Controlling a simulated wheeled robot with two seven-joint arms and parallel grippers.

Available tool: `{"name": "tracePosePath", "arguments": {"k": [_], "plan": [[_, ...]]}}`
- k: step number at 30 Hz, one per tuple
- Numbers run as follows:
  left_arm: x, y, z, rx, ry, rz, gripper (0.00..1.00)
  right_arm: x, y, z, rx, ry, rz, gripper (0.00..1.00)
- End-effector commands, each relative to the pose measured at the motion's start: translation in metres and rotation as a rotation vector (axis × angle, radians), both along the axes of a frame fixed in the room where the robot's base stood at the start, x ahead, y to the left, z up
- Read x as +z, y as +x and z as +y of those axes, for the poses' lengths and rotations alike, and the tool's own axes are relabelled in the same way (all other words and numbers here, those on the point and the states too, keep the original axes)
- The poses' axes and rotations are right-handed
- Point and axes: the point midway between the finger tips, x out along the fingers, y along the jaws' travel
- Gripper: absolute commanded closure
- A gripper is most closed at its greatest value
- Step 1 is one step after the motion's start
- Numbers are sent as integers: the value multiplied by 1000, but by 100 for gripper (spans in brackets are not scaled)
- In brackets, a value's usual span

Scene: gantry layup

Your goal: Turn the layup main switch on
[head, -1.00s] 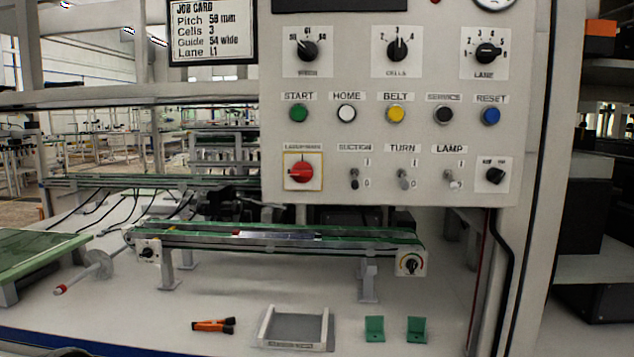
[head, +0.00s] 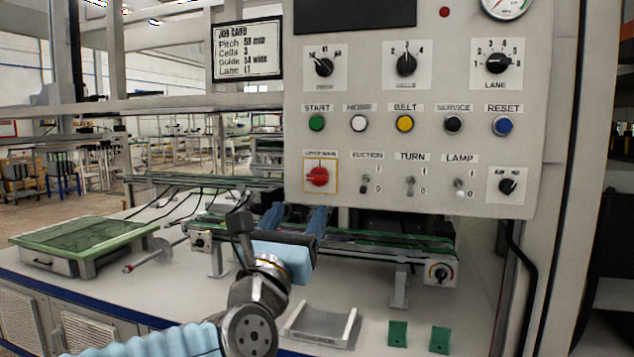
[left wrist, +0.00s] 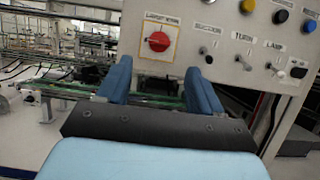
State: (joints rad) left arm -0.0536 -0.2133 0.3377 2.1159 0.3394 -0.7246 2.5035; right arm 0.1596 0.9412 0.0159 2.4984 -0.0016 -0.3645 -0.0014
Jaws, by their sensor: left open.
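The layup main switch (head: 318,177) is a red rotary knob on a yellow-bordered plate at the lower left of the control panel. Its handle lies about horizontal in the head view. It also shows in the left wrist view (left wrist: 158,42), beyond and above the gap between the fingers. My left gripper (head: 297,215) has blue fingers and is open and empty, below the switch and apart from it. The fingers show in the left wrist view (left wrist: 160,85) on either side of the gap. My right gripper is not in view.
The grey panel (head: 420,205) also holds toggles, buttons and dials close to the switch. A green conveyor (head: 390,243) runs below the panel, behind my left arm. A grey tray (head: 322,326) and two green brackets (head: 398,334) lie on the bench. A job card (head: 247,50) hangs at upper left.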

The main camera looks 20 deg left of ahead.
Motion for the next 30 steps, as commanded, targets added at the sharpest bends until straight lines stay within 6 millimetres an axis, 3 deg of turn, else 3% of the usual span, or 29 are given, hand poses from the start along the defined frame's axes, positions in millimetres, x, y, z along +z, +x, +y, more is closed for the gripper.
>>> {"name": "tracePosePath", "arguments": {"k": [6,12,25,30], "plan": [[23,50,-2,0,0,4,34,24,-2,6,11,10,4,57],[34,79,-3,0,0,4,34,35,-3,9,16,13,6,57],[36,90,-3,0,2,2,34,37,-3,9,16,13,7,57],[36,90,-3,0,2,2,59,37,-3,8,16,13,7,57]]}}
